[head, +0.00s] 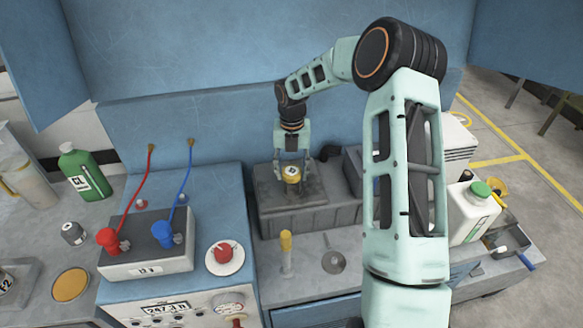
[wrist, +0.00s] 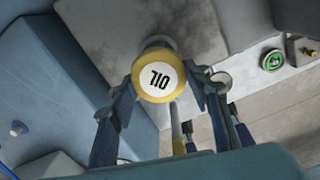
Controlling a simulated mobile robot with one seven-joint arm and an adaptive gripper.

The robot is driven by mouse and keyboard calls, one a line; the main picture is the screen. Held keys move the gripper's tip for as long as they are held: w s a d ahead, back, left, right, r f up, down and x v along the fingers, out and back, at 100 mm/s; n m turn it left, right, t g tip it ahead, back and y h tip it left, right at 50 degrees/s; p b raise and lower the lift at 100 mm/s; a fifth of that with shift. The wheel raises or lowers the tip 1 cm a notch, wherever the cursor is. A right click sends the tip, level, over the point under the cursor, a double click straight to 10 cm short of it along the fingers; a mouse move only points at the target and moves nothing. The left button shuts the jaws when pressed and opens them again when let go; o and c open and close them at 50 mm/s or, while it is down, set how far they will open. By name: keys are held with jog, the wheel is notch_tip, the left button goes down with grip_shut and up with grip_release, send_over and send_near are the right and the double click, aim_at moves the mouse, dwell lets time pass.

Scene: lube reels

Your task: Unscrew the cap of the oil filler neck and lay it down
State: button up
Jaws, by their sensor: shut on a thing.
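The yellow oil cap (head: 291,174) with a white top is at the grey engine block (head: 270,205) in the middle of the head view. In the wrist view the cap (wrist: 158,77) shows its "OIL" lettering upside down. My gripper (head: 291,168) points down over the cap and is shut on it, with a finger on each side in the wrist view (wrist: 162,84). A grey round piece, likely the filler neck (wrist: 158,42), shows just behind the cap. I cannot tell whether the cap is still seated on it.
A yellow-topped dipstick (head: 286,240) stands in front of the block, near a grey round fitting (head: 333,262). A red button (head: 222,254) and a battery box (head: 146,250) with red and blue clamps are on the left. A white jug (head: 470,212) stands at right.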

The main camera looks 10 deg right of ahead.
jog(key=shift+s+f, duration=0.3)
jog(key=shift+f, duration=0.05)
jog(key=n+p, duration=0.2)
jog(key=n, duration=0.1)
jog(key=shift+d+r, duration=0.15)
jog(key=shift+f+n+p, duration=0.2)
jog(key=shift+n+p, duration=0.15)
jog(key=shift+n, duration=0.75)
jog(key=o, duration=0.8)
jog(key=shift+o, duration=1.1)
jog(key=shift+w, duration=0.15)
jog(key=o, duration=0.5)
jog(key=shift+w+r, duration=0.15)
jog(key=shift+r, duration=0.05)
